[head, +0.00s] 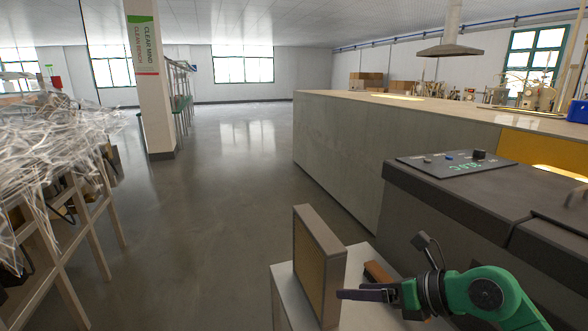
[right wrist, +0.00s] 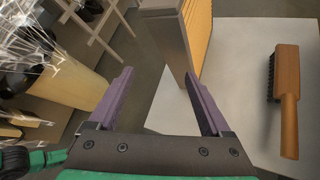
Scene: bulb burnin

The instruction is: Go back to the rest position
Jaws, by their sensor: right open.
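My right gripper (head: 345,294) is low at the right of the head view, on its green arm. Its dark fingers point left, close to a thick upright panel (head: 311,262) with a grey frame and a yellowish ribbed face. In the right wrist view the two purple fingers of the gripper (right wrist: 158,80) are spread apart with nothing between them. The panel (right wrist: 170,36) stands beyond them there, near the right finger; whether they touch I cannot tell. My left gripper is in neither view.
The panel and a wooden-handled brush (right wrist: 287,92) are on a white-topped stand (right wrist: 236,122). A long counter (head: 350,140) runs behind. A rack with clear wrap (head: 55,140) is left. The middle floor (head: 210,200) is clear.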

